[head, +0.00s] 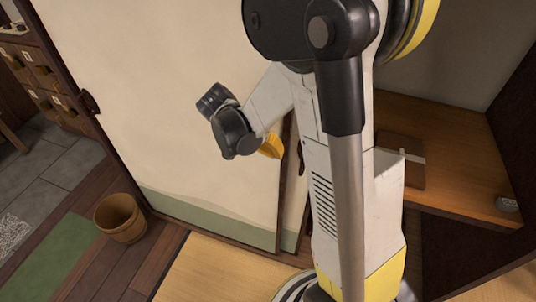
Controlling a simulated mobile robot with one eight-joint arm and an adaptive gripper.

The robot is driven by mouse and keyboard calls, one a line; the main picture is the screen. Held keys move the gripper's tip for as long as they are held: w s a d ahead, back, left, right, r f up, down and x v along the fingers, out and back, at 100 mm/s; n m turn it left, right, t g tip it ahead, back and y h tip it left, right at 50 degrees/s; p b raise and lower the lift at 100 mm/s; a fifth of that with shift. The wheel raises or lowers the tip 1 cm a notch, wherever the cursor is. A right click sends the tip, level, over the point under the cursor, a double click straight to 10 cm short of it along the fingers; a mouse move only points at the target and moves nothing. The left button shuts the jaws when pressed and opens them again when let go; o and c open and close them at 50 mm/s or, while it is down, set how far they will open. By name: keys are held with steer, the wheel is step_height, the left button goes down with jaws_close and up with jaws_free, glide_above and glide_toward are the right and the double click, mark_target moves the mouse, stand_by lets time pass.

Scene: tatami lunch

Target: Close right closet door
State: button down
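A cream closet door panel (180,110) with a green lower band and dark frame fills the left and middle of the head view. A narrow strip of a second panel (290,240) shows just past its right edge, with a dark upright edge; the two overlap. To the right the closet stands open, with a wooden shelf (440,135) inside. My arm crosses in front of the opening and hides part of it. My black wrist and a yellow part beyond it are in front of the cream panel. My gripper's fingers cannot be made out, nor whether anything touches the door.
A wooden bucket (120,232) stands on the floor at the lower left, by the door's base. A flat brown item (415,172) and a small grey object (507,204) lie on the shelf. A drawer cabinet (45,75) stands at far left.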

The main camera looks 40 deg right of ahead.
steer(key=b+x, duration=0.3)
steer(key=x, duration=0.7)
steer(key=shift+s+b, duration=0.15)
steer(key=shift+b, duration=0.2)
steer(key=shift+d+r, duration=0.1)
steer(key=shift+d, duration=0.05)
